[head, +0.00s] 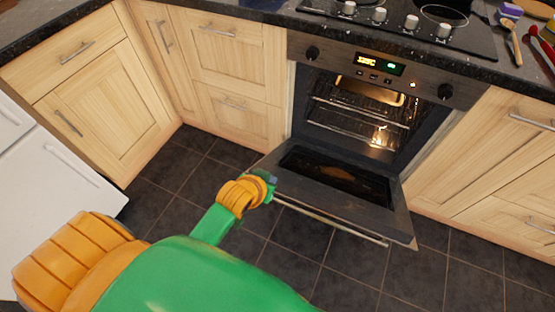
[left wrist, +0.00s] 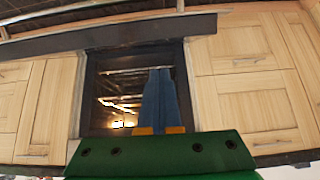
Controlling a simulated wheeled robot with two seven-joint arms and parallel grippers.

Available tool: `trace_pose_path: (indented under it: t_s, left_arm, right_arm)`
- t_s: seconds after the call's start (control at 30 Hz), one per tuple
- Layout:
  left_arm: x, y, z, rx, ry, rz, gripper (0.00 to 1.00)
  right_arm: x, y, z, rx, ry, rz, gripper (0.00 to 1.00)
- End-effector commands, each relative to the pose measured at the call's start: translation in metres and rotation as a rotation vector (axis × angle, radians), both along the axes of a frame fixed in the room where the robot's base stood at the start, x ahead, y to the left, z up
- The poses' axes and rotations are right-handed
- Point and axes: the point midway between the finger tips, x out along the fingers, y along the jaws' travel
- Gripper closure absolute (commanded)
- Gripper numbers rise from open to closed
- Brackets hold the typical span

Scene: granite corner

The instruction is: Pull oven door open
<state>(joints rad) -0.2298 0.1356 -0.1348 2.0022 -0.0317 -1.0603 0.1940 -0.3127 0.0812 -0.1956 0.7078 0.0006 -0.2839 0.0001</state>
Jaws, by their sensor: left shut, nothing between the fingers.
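The oven (head: 380,95) has a lit cavity with wire racks. Its dark glass door (head: 345,180) is folded down and out, well open, with the bar handle (head: 330,222) along its near edge. My left gripper (head: 270,183) is at the left end of the door, by the handle's left end; I cannot tell whether it touches. In the left wrist view its blue fingers (left wrist: 161,92) are together with nothing between them, in front of the lit oven opening (left wrist: 115,95). My right gripper is in neither view.
Wooden cabinets (head: 235,60) stand left of the oven, and more drawers (head: 500,150) stand right. A hob (head: 410,20) and utensils (head: 510,35) are on the dark counter above. A white appliance (head: 50,180) is at the left. Tiled floor (head: 300,265) is clear before the door.

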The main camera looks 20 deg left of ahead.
Motion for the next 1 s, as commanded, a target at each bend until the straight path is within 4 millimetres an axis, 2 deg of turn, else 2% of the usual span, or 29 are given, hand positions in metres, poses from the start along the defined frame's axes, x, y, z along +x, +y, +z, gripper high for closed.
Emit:
trace_pose_path:
  t_s: [0.03, 0.13, 0.27, 0.67, 0.7, 0.8, 1.0]
  left_arm:
    - [0.004, 0.000, 0.028, -0.003, -0.016, 0.004, 1.00]
    - [0.010, 0.001, 0.031, -0.006, -0.032, 0.008, 1.00]
    - [0.021, 0.001, 0.012, -0.006, -0.033, 0.009, 1.00]
    - [0.078, 0.000, -0.055, -0.007, -0.031, 0.009, 1.00]
    - [0.070, 0.000, -0.059, -0.007, -0.027, 0.009, 1.00]
    - [0.061, 0.000, -0.070, -0.006, -0.029, 0.008, 1.00]
    - [0.053, 0.000, -0.080, -0.006, -0.030, 0.008, 1.00]
  right_arm:
    - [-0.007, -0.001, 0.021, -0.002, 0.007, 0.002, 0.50]
    - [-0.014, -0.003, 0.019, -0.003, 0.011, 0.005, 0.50]
    - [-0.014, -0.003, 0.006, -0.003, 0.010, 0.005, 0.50]
    - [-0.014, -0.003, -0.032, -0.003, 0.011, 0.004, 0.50]
    - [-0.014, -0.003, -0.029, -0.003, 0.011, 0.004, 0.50]
    - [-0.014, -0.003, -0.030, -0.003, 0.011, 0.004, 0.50]
    - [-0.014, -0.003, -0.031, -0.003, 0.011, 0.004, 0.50]
